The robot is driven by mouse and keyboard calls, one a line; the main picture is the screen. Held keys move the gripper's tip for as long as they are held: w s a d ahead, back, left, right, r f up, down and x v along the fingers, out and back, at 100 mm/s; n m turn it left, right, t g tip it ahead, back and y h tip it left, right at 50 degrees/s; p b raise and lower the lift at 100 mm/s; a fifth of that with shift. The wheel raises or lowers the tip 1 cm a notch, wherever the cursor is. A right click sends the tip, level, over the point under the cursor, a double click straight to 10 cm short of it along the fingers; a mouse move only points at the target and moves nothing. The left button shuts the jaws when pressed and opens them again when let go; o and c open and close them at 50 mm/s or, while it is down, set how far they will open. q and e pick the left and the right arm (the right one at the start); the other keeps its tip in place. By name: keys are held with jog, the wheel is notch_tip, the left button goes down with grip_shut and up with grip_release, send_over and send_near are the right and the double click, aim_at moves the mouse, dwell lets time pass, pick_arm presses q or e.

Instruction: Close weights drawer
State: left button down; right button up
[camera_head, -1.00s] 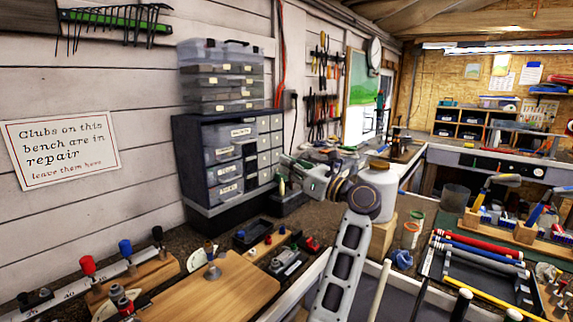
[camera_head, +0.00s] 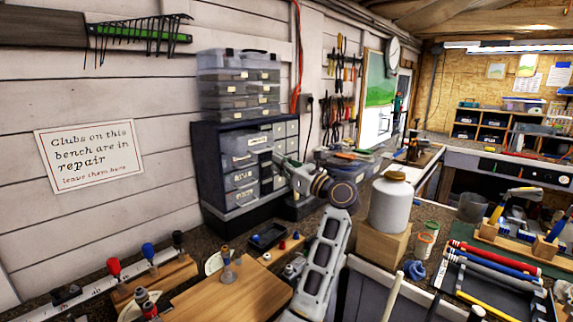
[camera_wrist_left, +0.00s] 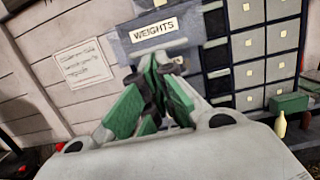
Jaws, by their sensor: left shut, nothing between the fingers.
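The weights drawer (camera_wrist_left: 126,44) shows in the left wrist view as a grey front with a "WEIGHTS" label (camera_wrist_left: 153,30). In the head view the top labelled drawer (camera_head: 240,146) is in the left column of the dark cabinet (camera_head: 207,178). How far it stands out is hard to tell. My left gripper (camera_head: 279,161) is shut and empty, pointing at the cabinet's front. In the left wrist view its green-padded fingertips (camera_wrist_left: 160,66) are just below the label, over the drawer front. Contact cannot be told. My right gripper is not in view.
Clear organizer boxes (camera_head: 238,85) stand on the cabinet. A white jar (camera_head: 390,205) on a wooden block (camera_head: 381,246) is right of my left wrist. A small black tray (camera_head: 268,237) and a wooden board (camera_head: 232,291) lie on the bench in front.

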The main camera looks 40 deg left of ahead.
aim_at(252, 152)
pick_arm(q)
jog(key=a, duration=0.8)
jog(key=w+a, duration=0.1)
jog(key=a, duration=0.3)
jog(key=shift+a+r+b, duration=0.2)
jog(key=shift+r+b, duration=0.1)
jog(key=shift+a+r, duration=0.1)
jog(key=shift+a, duration=0.35)
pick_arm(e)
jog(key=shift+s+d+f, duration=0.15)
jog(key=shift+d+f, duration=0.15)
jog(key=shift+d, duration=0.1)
